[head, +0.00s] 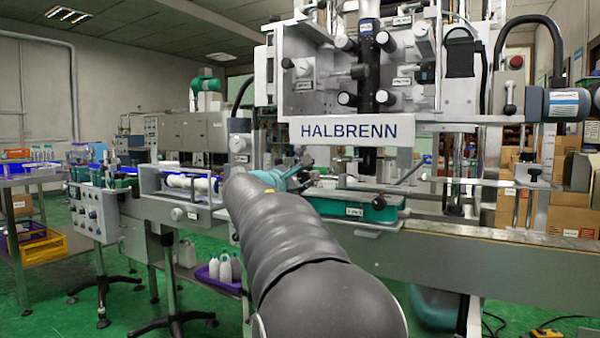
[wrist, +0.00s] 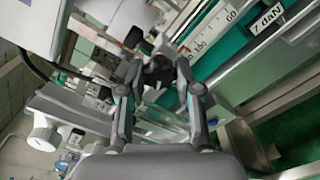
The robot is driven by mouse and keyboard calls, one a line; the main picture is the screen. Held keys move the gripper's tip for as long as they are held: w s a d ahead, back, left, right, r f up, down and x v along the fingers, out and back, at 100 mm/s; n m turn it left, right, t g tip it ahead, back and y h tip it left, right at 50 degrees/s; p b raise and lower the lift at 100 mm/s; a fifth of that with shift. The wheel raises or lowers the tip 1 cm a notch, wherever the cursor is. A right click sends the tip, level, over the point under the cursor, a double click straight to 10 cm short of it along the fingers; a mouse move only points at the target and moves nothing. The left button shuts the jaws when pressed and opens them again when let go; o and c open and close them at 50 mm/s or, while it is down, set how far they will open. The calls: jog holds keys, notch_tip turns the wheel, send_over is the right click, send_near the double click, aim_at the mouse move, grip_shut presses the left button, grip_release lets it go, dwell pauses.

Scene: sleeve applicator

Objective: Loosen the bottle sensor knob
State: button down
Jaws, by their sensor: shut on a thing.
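My gripper (wrist: 158,66) is in the middle of the wrist view, its two fingers shut on a small dark knob (wrist: 158,74). The fingers cover much of the knob, so its shape and any marking are hard to read. I cannot read a label that names it as the bottle sensor knob. In the head view my gripper (head: 303,174) is small, beside the conveyor under the HALBRENN sign (head: 349,131). My arm hides part of the machine there, and the knob cannot be made out in that view.
A green rail with a scale and a "7 daN" label (wrist: 266,24) runs close on the right in the wrist view. A white knob (wrist: 45,132) sticks out at the lower left. The conveyor (head: 500,254) extends right in the head view. White bottles (head: 220,267) stand below at left.

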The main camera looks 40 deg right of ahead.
jog(key=shift+n+p, duration=1.35)
jog(key=shift+n, duration=0.95)
jog(key=c, duration=0.8)
grip_release()
jog(key=v, duration=1.2)
jog(key=shift+s, duration=0.1)
